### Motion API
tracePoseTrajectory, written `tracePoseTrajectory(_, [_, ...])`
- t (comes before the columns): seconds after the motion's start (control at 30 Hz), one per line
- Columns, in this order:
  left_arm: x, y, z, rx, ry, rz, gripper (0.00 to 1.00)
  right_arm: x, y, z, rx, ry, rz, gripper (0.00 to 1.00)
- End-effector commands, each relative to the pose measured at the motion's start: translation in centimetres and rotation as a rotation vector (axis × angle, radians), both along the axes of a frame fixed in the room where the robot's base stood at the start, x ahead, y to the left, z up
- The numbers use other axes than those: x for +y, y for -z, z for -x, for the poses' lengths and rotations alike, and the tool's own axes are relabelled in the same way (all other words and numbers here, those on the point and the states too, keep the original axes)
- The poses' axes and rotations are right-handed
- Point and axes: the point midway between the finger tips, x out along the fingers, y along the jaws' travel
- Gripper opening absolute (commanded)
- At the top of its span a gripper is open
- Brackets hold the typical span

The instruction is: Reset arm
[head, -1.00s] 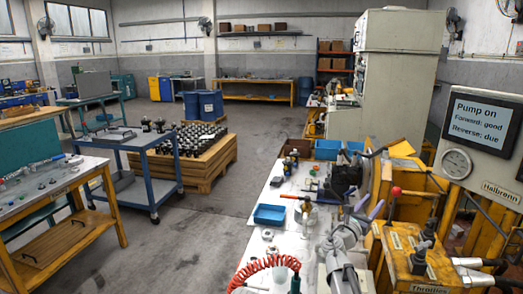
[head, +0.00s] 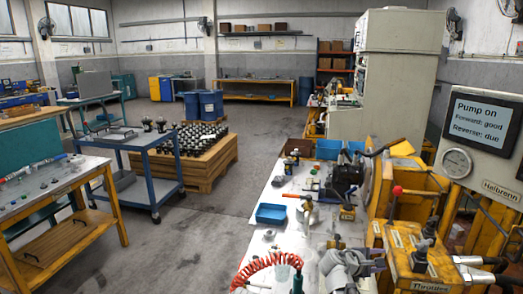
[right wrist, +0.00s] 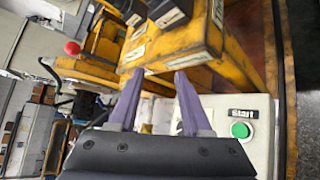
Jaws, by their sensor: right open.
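My right gripper (head: 380,262) is low over the front right of the white bench in the head view, beside the yellow valve block (head: 412,262). In the right wrist view its two purple fingers (right wrist: 157,103) stand apart with nothing between them. They point toward the yellow stand (right wrist: 180,45), and the right finger is just left of a light box with a green Start button (right wrist: 240,130). A dark motor unit (head: 347,176) sits on the bench, apart from the gripper. My left gripper is not in view.
A display (head: 485,120) reads "Pump on, Forward: good, Reverse: due". A red-knobbed lever (head: 397,190) rises from the yellow rig. A blue tray (head: 270,213) and a coiled red hose (head: 262,265) are on the bench.

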Motion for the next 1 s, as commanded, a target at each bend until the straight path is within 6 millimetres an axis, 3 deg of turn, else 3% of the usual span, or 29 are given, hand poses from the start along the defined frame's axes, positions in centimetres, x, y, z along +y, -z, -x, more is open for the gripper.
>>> tracePoseTrajectory(0.03, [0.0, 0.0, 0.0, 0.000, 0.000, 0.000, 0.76, 1.0, 2.0, 1.9, -0.040, 0.059, -0.135, 0.48])
tracePoseTrajectory(0.2, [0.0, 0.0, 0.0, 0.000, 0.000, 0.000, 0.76, 6.1, 8.4, 7.0, -0.139, 0.319, -0.598, 0.48])
tracePoseTrajectory(0.3, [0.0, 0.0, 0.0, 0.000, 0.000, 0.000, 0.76, 9.3, 10.6, 9.4, -0.156, 0.458, -0.796, 0.48])
tracePoseTrajectory(0.5, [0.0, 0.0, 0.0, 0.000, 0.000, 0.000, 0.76, 14.8, 12.8, 13.0, -0.142, 0.683, -1.068, 0.48])
tracePoseTrajectory(0.7, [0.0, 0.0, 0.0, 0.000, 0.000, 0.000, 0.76, 19.7, 13.5, 16.0, -0.091, 0.875, -1.261, 0.48])
tracePoseTrajectory(0.8, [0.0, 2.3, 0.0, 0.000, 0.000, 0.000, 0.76, 21.6, 15.8, 16.5, -0.052, 0.838, -1.235, 0.48])
tracePoseTrajectory(1.0, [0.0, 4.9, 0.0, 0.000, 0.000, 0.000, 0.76, 24.6, 18.4, 17.9, 0.015, 0.775, -1.186, 0.48])
